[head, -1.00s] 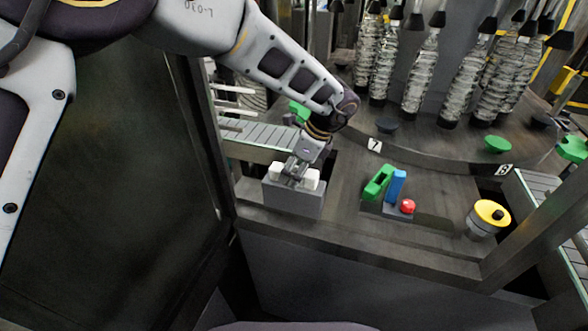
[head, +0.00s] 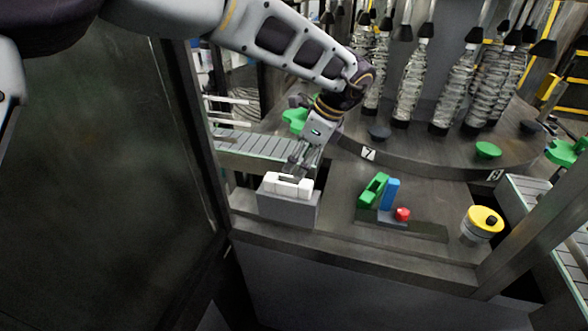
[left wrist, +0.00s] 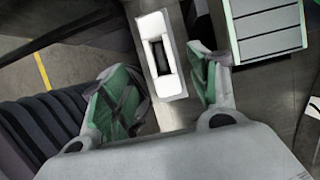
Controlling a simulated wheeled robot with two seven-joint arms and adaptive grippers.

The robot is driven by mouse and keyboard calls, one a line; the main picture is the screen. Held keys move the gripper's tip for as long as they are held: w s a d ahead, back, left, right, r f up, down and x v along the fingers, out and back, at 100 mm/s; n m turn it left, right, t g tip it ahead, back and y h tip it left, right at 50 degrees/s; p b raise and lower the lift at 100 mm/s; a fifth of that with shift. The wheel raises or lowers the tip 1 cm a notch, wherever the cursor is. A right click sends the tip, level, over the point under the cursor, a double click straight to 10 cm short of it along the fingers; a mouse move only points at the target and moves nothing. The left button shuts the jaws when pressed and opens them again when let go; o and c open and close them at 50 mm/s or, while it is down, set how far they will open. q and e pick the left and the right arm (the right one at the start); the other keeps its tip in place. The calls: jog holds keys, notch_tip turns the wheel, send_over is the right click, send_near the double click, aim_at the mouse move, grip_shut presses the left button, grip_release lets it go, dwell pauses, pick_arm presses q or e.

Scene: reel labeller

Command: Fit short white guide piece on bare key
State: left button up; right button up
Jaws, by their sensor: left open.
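A white guide piece (head: 275,187) sits on top of a grey block (head: 288,207) at the front left of the machine table. In the left wrist view the white piece (left wrist: 171,87) is a rectangular frame around a dark slot, on a narrow grey surface. My left gripper (head: 293,170) is just above and behind the piece in the head view. In the left wrist view my left gripper (left wrist: 158,62) is open, with one green-padded finger on each side of the piece and gaps between. I cannot make out a separate bare key. My right gripper is not in view.
Green (head: 372,190), blue (head: 392,193) and red (head: 402,214) parts stand on a plate to the right. A yellow-topped knob (head: 482,220) is farther right. A conveyor (head: 262,150) runs behind the block.

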pick_arm(q)
jog(key=shift+v, duration=1.95)
jog(key=shift+f, duration=0.1)
